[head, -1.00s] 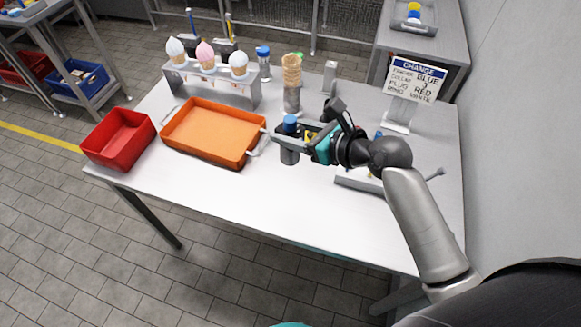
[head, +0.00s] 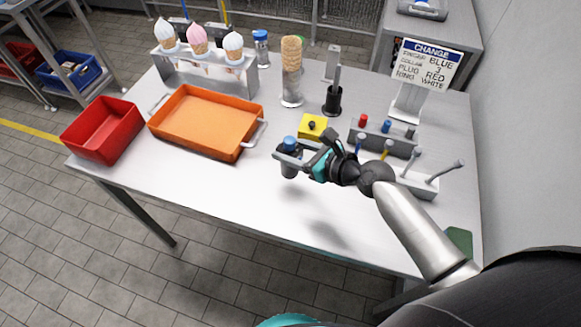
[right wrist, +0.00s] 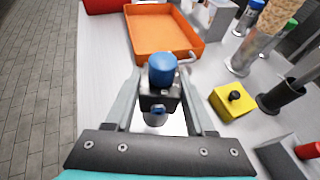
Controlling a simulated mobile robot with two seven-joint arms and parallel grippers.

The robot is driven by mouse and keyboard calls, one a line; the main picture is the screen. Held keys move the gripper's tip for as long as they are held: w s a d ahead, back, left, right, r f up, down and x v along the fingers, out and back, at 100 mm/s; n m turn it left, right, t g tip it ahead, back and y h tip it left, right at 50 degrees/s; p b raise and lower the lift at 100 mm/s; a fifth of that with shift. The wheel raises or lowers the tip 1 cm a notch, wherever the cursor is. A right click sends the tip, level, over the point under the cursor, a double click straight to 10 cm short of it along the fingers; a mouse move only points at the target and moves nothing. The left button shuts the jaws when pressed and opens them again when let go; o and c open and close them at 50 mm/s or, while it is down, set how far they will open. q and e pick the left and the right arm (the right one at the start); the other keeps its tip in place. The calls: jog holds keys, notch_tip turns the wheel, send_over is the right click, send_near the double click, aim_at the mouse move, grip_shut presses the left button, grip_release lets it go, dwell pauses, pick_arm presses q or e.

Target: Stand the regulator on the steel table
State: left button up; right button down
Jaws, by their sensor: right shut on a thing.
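The regulator (head: 290,158), a dark grey body with a blue knob on top, is held upright in my right gripper (head: 291,158). In the right wrist view the regulator (right wrist: 160,82) sits between the two fingers, which are shut on it, its knob facing up. It is over the front middle of the steel table (head: 235,205). It seems to be a little above the surface, though its underside is partly hidden. My left gripper is not in view.
An orange tray (head: 180,147) and a red bin (head: 82,150) lie to the left. A yellow block (head: 312,121), a black holder (head: 333,108), a cone stack (head: 291,68) and tool racks (head: 378,143) stand behind and right. The table's front is clear.

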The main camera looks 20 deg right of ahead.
jog(key=shift+f, duration=0.4)
notch_tip(320, 180, down, 4)
jog(key=b, duration=0.2)
jog(key=shift+b, duration=0.4)
jog(key=shift+w, duration=0.1)
jog(key=shift+f, duration=0.15)
jog(key=shift+c, duration=1.2)
grip_release()
